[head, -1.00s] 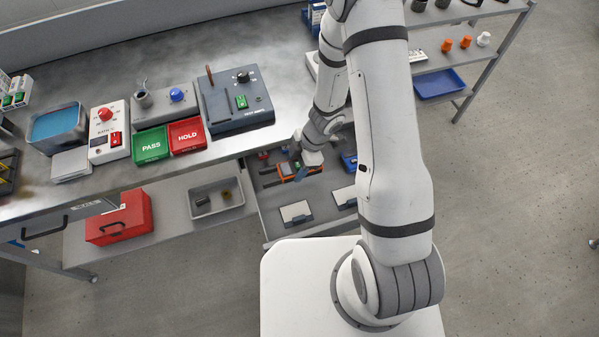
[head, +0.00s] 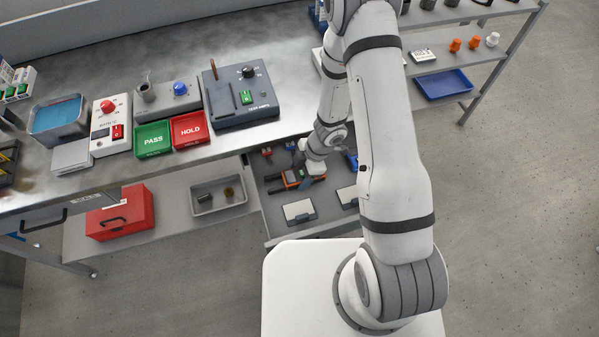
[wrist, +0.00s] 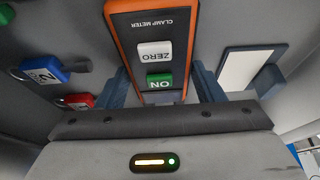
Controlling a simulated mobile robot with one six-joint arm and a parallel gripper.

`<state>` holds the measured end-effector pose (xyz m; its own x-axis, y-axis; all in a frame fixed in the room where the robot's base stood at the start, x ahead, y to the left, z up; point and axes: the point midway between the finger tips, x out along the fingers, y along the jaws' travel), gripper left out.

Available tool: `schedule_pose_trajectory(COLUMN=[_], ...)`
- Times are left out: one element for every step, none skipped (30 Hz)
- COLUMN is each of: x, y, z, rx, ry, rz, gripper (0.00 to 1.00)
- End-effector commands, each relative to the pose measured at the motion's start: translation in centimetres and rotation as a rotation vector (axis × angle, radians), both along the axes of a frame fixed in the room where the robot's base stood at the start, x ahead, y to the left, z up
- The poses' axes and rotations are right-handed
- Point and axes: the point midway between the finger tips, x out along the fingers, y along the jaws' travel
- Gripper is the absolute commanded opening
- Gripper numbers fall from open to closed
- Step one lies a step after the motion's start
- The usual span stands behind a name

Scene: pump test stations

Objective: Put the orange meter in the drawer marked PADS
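The orange meter (head: 291,179), a clamp meter with a dark face, is in or just over the open drawer (head: 283,239) below the bench. In the wrist view the meter (wrist: 115,24) shows its ZERO and green ON buttons. My gripper (wrist: 160,82) has its two blue fingers close against the meter's sides and appears shut on it. In the head view my gripper (head: 306,176) reaches down at the meter from the right. I cannot tell whether the meter touches the drawer floor. No PADS label is readable.
White-faced pads (head: 299,211) lie at the drawer's front. Blue (wrist: 42,71) and red (wrist: 78,101) tagged items lie near the meter. A grey tray (head: 219,207) and red toolbox (head: 120,218) stand on the lower shelf. Another drawer front (head: 75,214) is at left.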

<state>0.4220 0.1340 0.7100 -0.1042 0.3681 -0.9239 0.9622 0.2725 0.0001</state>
Motion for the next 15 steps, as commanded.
schedule_pose_trajectory(x=[0.0, 0.0, 0.0, 0.0, 0.0, 0.0, 0.0, 0.0, 0.0, 0.0, 0.0, 0.0, 0.0, 0.0, 0.1], y=[0.0, 0.0, 0.0, 0.0, 0.0, 0.0, 0.0, 0.0, 0.0, 0.0, 0.0, 0.0, 0.1, 0.0, -0.2], z=[0.0, 0.0, 0.0, 0.0, 0.0, 0.0, 0.0, 0.0, 0.0, 0.0, 0.1, 0.2, 0.4, 0.6, 1.1], rx=[0.000, 0.000, 0.000, 0.000, 0.000, 0.000, 0.000, 0.000, 0.000, 0.000, 0.000, 0.000, 0.000, 0.000, 0.000], ry=[0.000, 0.000, 0.000, 0.000, 0.000, 0.000, 0.001, 0.001, 0.001, 0.001, 0.001, 0.000, -0.001, -0.001, -0.001], rz=[0.000, 0.000, 0.001, 0.001, 0.001, 0.001, 0.001, 0.001, 0.001, 0.001, 0.001, 0.001, 0.002, 0.002, 0.001], gripper=[0.66, 0.68, 0.71, 0.74, 0.74, 0.74, 0.74, 0.74, 0.74, 0.74, 0.74, 0.74, 0.74, 0.74, 0.74])
